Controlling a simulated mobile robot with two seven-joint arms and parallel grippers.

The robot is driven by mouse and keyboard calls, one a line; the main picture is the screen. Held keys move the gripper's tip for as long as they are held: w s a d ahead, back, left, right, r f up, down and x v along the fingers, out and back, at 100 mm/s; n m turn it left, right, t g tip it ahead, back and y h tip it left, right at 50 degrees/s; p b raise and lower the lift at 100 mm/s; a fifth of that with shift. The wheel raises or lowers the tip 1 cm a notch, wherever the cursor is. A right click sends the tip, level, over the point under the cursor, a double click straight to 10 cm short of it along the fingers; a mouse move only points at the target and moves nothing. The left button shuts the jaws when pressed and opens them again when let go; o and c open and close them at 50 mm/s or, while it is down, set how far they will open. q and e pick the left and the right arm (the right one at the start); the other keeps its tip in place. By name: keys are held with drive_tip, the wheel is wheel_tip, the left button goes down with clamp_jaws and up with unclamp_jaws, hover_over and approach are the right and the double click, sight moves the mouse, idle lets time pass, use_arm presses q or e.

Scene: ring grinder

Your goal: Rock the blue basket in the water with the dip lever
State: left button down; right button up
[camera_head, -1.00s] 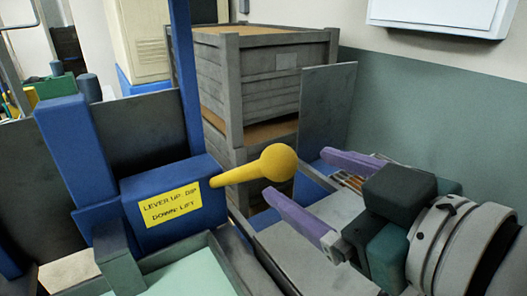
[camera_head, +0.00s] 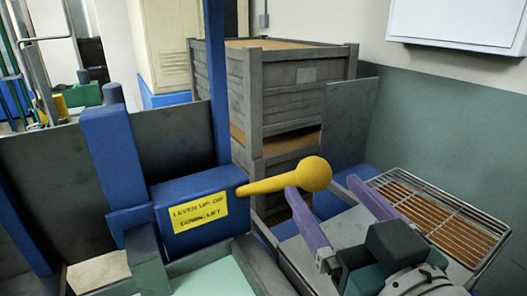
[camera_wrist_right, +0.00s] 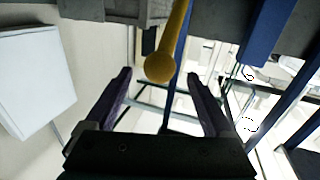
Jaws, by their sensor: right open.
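The yellow dip lever (camera_head: 270,184) with a round knob sticks out to the right from a blue box (camera_head: 196,205), tilted slightly up. The box's yellow label (camera_head: 198,213) reads lever up dip, down lift. My right gripper (camera_head: 324,187) is open, its purple fingers pointing at the knob. In the right wrist view the lever (camera_wrist_right: 163,60) comes down between the open fingertips (camera_wrist_right: 159,75); contact is not clear. A pale green surface (camera_head: 215,279), perhaps the water, shows at the bottom edge. I cannot make out the blue basket. My left gripper is not in view.
Grey stacked crates (camera_head: 297,90) stand behind the lever. A dark upright panel (camera_head: 348,120) is right of them. A wire rack tray (camera_head: 440,216) lies at the right. A blue post (camera_head: 217,80) rises behind the box.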

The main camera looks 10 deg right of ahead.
sight(304, 163)
drive_tip(key=w, duration=0.8)
drive_tip(key=shift+w+a, duration=0.15)
drive_tip(key=shift+a, duration=0.1)
clamp_jaws()
idle(0.4)
